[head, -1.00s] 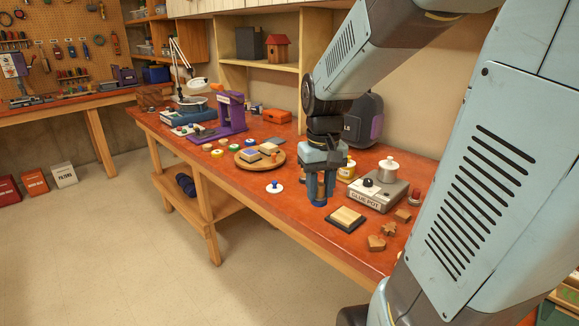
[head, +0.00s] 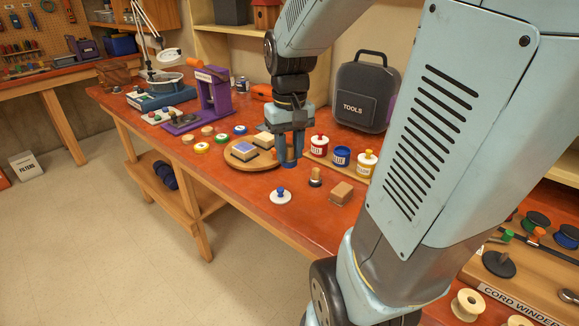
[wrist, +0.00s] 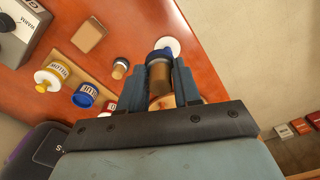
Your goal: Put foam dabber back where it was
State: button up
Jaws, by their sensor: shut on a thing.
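My gripper (head: 290,160) is shut on the foam dabber, which has a blue end (head: 288,164) pointing down. In the wrist view its brown cylindrical body (wrist: 159,76) sits between the two fingers, with the blue end beyond. It is held above the orange bench, close to the front right of the round wooden board (head: 238,165). A small similar piece with a dark top (head: 315,177) stands on the bench to the right; it also shows in the wrist view (wrist: 119,68).
A white disc with a blue knob (head: 280,197) lies near the front edge. A brown block (head: 341,193) lies to the right. Red (head: 319,146), blue (head: 341,157) and yellow-lidded (head: 366,163) jars stand behind on a wooden strip. My arm hides the bench at right.

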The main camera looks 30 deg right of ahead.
jog(key=w+d+f, duration=0.2)
jog(key=w+f, duration=0.1)
jog(key=w, duration=0.1)
jog(key=w+d+f, duration=0.5)
jog(key=w+f, duration=0.1)
jog(key=w, duration=0.1)
jog(key=shift+w+d+f, duration=0.15)
jog(key=shift+w+d, duration=0.15)
jog(key=shift+d, duration=0.1)
jog(key=shift+w+d+f, duration=0.15)
jog(key=shift+w+f, duration=0.05)
jog(key=shift+f, duration=1.65)
jog(key=shift+f, duration=0.1)
jog(key=o, duration=1)
